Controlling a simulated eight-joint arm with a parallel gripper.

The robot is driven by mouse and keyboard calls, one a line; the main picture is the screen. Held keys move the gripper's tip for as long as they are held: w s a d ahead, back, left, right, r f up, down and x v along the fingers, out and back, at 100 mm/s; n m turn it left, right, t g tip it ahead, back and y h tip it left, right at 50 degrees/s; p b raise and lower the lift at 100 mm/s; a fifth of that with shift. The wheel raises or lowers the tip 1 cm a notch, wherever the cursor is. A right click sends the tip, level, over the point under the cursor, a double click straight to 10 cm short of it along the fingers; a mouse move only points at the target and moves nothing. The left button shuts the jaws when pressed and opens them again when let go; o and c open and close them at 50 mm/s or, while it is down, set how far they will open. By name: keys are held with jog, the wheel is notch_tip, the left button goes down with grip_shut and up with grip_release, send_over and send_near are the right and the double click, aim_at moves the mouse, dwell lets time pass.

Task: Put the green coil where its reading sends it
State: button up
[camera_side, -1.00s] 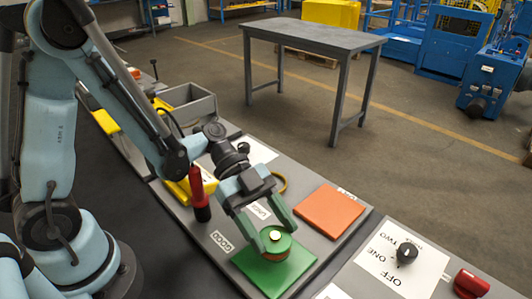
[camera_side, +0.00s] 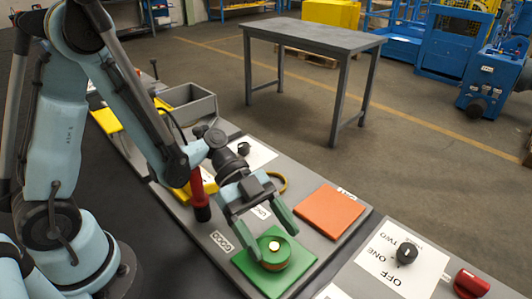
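The green coil (camera_side: 273,258), a short round drum with a reddish-brown band and a pale centre on top, sits upright on the green square pad (camera_side: 258,279). A "GOOD" label (camera_side: 221,241) lies beside this pad. My gripper (camera_side: 276,238) is open, with one finger to the left of the coil and the other to its upper right. Its fingertips are close to the coil, and a gap shows on the right side. Whether the left fingertip touches the coil is hard to tell.
An orange square pad (camera_side: 330,211) lies to the right, empty, with a partly hidden label. A red-and-black handled tool (camera_side: 201,195) stands behind the arm. A panel with a black knob (camera_side: 406,253) and a red switch (camera_side: 470,284) is at right. A grey open bin (camera_side: 188,104) is farther back.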

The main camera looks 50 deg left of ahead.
jog(key=shift+o, duration=0.9)
jog(key=shift+r, duration=0.1)
jog(key=shift+r, duration=0.55)
jog(key=a+r, duration=0.4)
jog(key=r, duration=0.5)
jog(key=w+a+f+n+t+y, duration=0.2)
jog(key=a+n+t+y, duration=0.6)
jog(key=n, duration=1.1)
jog(key=a+y, duration=0.4)
jog(key=shift+a+f, duration=0.2)
jog(key=shift+a, duration=0.2)
